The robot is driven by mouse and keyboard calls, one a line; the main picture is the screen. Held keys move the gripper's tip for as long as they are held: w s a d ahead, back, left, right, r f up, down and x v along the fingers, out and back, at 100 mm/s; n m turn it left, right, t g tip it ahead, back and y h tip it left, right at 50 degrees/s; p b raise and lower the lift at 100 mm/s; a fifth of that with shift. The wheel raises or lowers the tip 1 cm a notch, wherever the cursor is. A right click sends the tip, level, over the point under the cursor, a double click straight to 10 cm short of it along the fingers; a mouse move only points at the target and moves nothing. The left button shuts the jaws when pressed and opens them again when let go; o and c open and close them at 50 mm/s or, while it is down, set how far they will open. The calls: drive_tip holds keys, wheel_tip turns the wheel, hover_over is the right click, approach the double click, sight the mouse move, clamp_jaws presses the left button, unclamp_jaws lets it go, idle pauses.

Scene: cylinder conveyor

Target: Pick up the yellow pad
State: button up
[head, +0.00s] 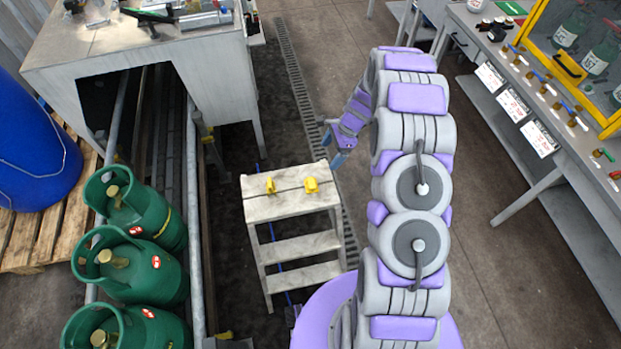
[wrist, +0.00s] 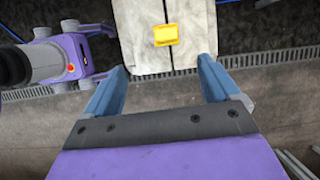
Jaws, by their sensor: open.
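Two small yellow objects sit on top of a pale step stool (head: 290,209) in the head view. The right one (head: 311,185) looks like a flatter block, and the left one (head: 270,185) looks narrower. My gripper (head: 336,148) is off the stool's right back corner in the head view. In the wrist view my gripper (wrist: 162,66) has its two blue fingers wide apart and empty, with the pad ahead, between their lines and apart from them.
Green gas cylinders (head: 152,275) stand on the conveyor at left, near a blue barrel (head: 35,150). A grey machine housing (head: 140,50) is behind the stool. A workbench (head: 545,130) with tools and labels runs along the right. The floor between stool and workbench is mostly open.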

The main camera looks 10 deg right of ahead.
wheel_tip(320, 180, down, 2)
drive_tip(key=w+d, duration=0.1)
drive_tip(key=b, duration=0.2)
approach(312, 182)
wheel_tip(312, 182, down, 2)
drive_tip(key=shift+w+a+f+m+b, duration=0.15)
drive_tip(key=shift+a+f+m+b, duration=0.25)
drive_tip(key=shift+f, duration=0.5)
drive_tip(key=x, duration=0.2)
drive_tip(key=b+x, duration=0.1)
drive_tip(key=x, duration=0.2)
drive_tip(key=shift+a, duration=0.5)
drive_tip(key=shift+d, duration=0.1)
drive_tip(key=shift+c, duration=1.3)
drive_tip(key=c, duration=0.8)
